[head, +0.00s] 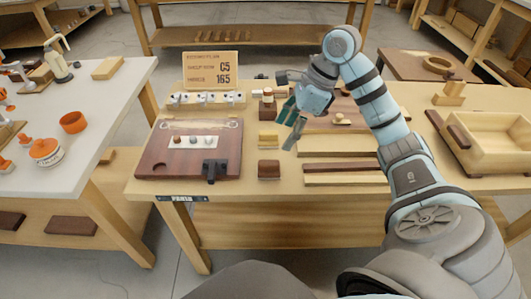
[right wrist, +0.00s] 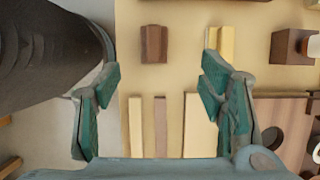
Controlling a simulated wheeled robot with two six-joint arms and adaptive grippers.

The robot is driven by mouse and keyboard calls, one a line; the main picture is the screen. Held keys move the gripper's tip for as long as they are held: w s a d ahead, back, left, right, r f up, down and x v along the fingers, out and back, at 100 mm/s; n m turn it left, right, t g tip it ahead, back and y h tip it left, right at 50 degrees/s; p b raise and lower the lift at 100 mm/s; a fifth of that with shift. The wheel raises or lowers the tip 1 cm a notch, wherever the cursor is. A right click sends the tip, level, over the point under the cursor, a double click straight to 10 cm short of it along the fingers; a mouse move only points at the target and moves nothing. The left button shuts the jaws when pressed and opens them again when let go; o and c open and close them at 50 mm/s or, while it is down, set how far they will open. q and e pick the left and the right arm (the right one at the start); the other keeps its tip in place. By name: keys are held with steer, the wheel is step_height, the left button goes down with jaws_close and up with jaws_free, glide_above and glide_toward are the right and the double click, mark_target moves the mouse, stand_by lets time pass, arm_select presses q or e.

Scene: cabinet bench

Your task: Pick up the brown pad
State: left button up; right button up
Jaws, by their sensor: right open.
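The brown pad (head: 268,169) is a small reddish-brown block lying on the wooden bench (head: 250,188) near its front edge. In the right wrist view the brown pad (right wrist: 154,44) shows whole, beyond the fingertips and roughly between their lines. My right gripper (head: 291,125) is open and empty, above the bench, behind and a little right of the pad in the head view. Its two green-lined fingers also frame the right wrist view (right wrist: 161,82). Nothing touches the pad. My left gripper is not in view.
A yellow block (head: 268,139) and a dark brown block (head: 268,110) stand behind the pad in a row. Long wooden strips (head: 345,177) lie to its right. A dark red board (head: 165,165) with a black clamp (head: 215,170) lies to its left. A wooden tray (head: 500,165) is far right.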

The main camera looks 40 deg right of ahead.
steer(key=b, duration=0.2)
glide_above(270, 162)
steer(key=s+d, duration=0.1)
steer(key=d, duration=0.1)
step_height(270, 162, down, 5)
steer(key=shift+r, duration=0.1)
steer(key=x, duration=0.2)
steer(key=b+x, duration=0.1)
steer(key=x, duration=0.1)
steer(key=b+x, duration=0.1)
steer(key=x, duration=0.1)
steer(key=shift+s+a+f, duration=0.2)
steer(key=shift+f, duration=0.2)
steer(key=shift+w, duration=0.1)
steer(key=c, duration=1.3)
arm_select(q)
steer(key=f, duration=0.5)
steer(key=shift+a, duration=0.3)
arm_select(e)
steer(key=shift+o, duration=0.2)
steer(key=shift+r, duration=0.15)
